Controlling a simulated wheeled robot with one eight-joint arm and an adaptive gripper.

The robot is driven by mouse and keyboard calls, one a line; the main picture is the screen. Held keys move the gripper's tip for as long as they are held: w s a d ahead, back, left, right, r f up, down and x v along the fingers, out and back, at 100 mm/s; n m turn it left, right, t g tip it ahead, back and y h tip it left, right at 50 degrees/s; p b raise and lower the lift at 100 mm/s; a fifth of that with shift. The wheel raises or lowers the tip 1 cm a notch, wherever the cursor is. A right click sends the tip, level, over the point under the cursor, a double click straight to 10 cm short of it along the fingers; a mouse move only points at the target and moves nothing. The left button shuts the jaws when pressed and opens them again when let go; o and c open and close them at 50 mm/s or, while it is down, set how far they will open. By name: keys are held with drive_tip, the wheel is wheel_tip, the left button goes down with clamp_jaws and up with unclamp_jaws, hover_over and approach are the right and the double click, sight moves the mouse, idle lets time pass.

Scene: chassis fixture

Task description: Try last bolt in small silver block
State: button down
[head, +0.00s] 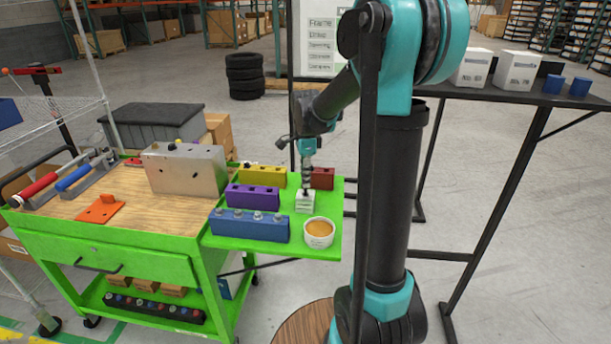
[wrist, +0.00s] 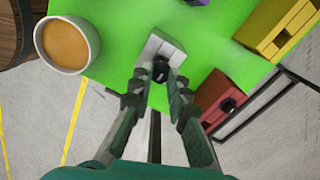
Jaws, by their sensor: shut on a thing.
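The small silver block (head: 305,205) stands on the green shelf of the cart, between the purple block and the red block. It also shows in the wrist view (wrist: 157,46), just beyond my fingertips. My gripper (head: 306,166) points down above the block. In the wrist view my gripper (wrist: 160,80) has its fingers closed around a dark bolt (wrist: 160,71). The bolt is at the near end of the block. I cannot tell whether it sits in a hole or only touches the top. The fingers hide part of the bolt.
A blue block (head: 249,227) with several bolts, a purple block (head: 252,199), a yellow block (head: 263,177) and a red block (head: 322,179) stand close by. A white cup (head: 319,234) with orange-brown contents is at the shelf's front. A large silver block (head: 185,170) stands on the cart.

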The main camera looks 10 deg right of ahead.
drive_tip(key=shift+f, duration=1.65)
drive_tip(key=c, duration=1.4)
unclamp_jaws()
drive_tip(key=shift+r, duration=3)
